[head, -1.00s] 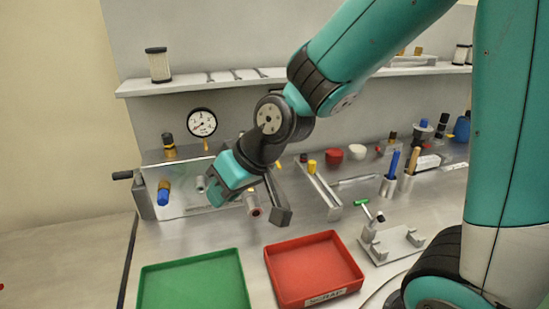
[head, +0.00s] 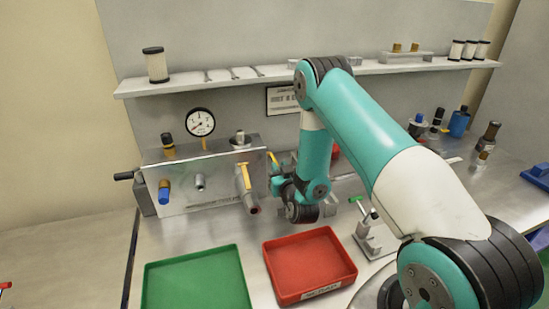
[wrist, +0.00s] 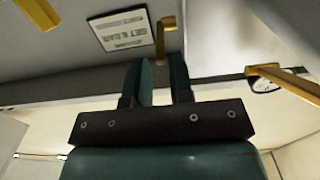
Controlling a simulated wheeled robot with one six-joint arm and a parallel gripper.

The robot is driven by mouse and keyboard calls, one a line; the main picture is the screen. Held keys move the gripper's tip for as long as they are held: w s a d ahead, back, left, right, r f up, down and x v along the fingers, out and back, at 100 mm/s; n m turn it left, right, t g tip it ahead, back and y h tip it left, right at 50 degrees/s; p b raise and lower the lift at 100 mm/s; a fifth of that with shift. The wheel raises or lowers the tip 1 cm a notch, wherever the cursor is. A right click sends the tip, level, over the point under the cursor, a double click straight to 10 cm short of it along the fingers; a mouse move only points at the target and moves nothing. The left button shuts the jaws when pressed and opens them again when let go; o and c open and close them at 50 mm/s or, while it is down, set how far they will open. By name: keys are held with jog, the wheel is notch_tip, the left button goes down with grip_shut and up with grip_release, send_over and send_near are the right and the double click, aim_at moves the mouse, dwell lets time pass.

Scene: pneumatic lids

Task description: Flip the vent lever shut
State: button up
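A metal valve block (head: 215,190) stands at the back left of the bench. A yellow lever (head: 243,176) stands steeply on the outlet fitting (head: 250,203) at its right front. Another yellow lever (head: 272,159) shows just right of the block. No label shows which is the vent lever. My gripper (head: 276,172) is right of the block, near that second lever. In the wrist view my gripper (wrist: 160,75) has its dark green fingers apart, with nothing seen between them. A yellow lever (wrist: 285,78) is to their right, and another yellow part (wrist: 163,38) is beyond the fingertips.
A pressure gauge (head: 201,122) rises above the block. A blue knob (head: 164,192) is on its left front. A green tray (head: 165,269) and a red tray (head: 345,260) lie in front. A small green-handled fixture (head: 368,232) stands right of my wrist. A shelf (head: 190,84) runs overhead.

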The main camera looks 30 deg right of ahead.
aim_at(275, 160)
jog(key=p+x, duration=0.2)
jog(key=x, duration=0.2)
jog(key=shift+r, duration=0.2)
jog(key=shift+w+d+f, duration=0.2)
jog(key=shift+w, duration=0.5)
grip_shut()
